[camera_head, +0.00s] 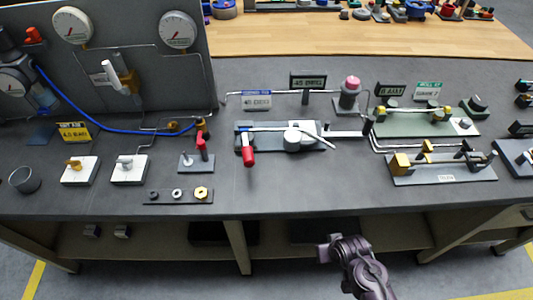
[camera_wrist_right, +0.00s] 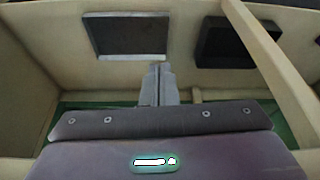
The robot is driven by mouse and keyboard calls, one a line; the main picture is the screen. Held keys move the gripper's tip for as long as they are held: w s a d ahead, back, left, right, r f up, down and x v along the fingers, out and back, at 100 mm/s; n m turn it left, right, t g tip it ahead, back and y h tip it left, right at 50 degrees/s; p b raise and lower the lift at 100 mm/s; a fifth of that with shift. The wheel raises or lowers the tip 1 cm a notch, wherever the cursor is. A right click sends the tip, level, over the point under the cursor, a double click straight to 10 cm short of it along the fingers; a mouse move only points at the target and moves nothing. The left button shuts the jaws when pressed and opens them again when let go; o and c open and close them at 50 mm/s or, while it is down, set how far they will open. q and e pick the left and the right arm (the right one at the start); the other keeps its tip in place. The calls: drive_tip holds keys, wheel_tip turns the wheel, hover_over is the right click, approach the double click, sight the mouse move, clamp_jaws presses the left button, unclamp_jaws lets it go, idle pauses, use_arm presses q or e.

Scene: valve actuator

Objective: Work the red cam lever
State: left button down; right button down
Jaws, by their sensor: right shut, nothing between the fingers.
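A small grey plate on the bench carries an upright red lever (camera_head: 201,143). To its right, a larger fixture has a long arm with a red grip (camera_head: 248,157) hanging at its left end. I cannot tell from the picture which of the two is called the cam lever. My right gripper (camera_head: 328,250) is in front of the bench edge, below the benchtop and away from both. In the right wrist view its fingers (camera_wrist_right: 158,84) are together and empty, facing the under-bench shelf. My left gripper is not in view.
The dark benchtop (camera_head: 300,190) has a clear front strip. White blocks with knobs (camera_head: 80,170), a grey cup (camera_head: 24,180) and a strip of nuts (camera_head: 178,196) lie left. A gauge panel (camera_head: 130,60) stands back left. Brass-fitted fixtures (camera_head: 440,168) stand right. A wooden frame surrounds the shelf below.

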drive_tip(key=w+r+t, duration=0.3)
drive_tip(key=r, duration=1.9)
drive_tip(key=w+a+r+m+t+y, duration=0.3)
drive_tip(key=w+a, duration=0.1)
drive_tip(key=w, duration=0.4)
drive_tip(key=m+y+p, duration=0.3)
drive_tip(key=y, duration=0.5)
approach(249, 148)
drive_tip(key=shift+g, duration=0.4)
drive_tip(key=w+a, duration=0.1)
drive_tip(key=w+a+f, duration=0.1)
drive_tip(key=w, duration=0.1)
drive_tip(key=shift+w+a+f, duration=0.1)
drive_tip(key=shift+w+a, duration=0.05)
drive_tip(key=shift+w, duration=0.05)
drive_tip(key=shift+s+a+f+n, duration=0.15)
drive_tip(key=shift+a+f+n, duration=0.15)
drive_tip(key=shift+a, duration=0.15)
